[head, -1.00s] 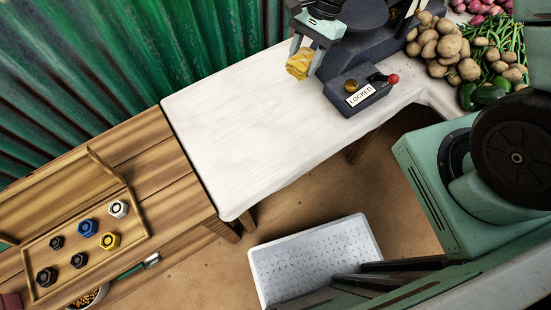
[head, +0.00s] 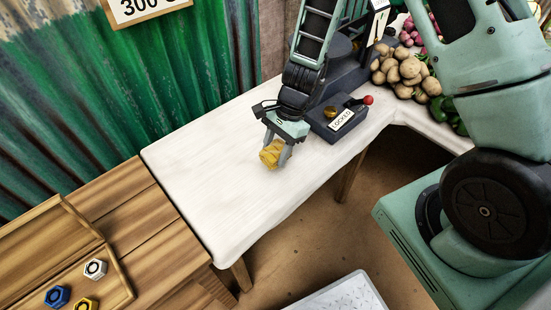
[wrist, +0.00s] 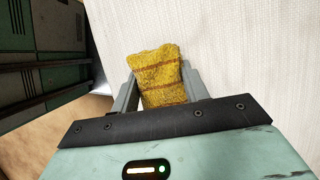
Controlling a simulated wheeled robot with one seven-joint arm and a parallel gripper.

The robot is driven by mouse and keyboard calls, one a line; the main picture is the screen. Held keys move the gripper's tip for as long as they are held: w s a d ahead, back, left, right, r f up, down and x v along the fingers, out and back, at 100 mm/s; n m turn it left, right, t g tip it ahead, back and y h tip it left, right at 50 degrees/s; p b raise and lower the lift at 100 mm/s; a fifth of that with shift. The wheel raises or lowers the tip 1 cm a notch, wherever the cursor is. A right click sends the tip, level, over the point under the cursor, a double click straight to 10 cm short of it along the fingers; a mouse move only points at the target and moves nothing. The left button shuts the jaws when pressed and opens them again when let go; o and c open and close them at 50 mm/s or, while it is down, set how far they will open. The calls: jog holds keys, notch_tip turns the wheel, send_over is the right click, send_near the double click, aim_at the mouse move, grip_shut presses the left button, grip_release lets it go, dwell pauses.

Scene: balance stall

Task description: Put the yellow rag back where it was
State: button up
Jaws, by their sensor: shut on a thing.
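The yellow rag (head: 270,154) is bunched between the fingers of my gripper (head: 277,150), over the white-topped table (head: 205,170). In the wrist view the rag (wrist: 161,72) shows darker stripes and sits between the two fingertips of my gripper (wrist: 160,85), with the white cloth surface behind it. My gripper is shut on the rag. I cannot tell whether the rag touches the table top.
A dark box marked LOCKED with a red-knobbed lever (head: 368,99) stands right of my gripper. Potatoes (head: 402,70) lie at the back right. A wooden tray with coloured hex weights (head: 95,268) is at lower left. The white table's left part is clear.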

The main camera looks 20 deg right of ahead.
aim_at(276, 158)
jog(key=shift+f, duration=1.65)
jog(key=shift+f, duration=0.2)
jog(key=o, duration=1)
jog(key=shift+c, duration=0.2)
jog(key=shift+r, duration=0.1)
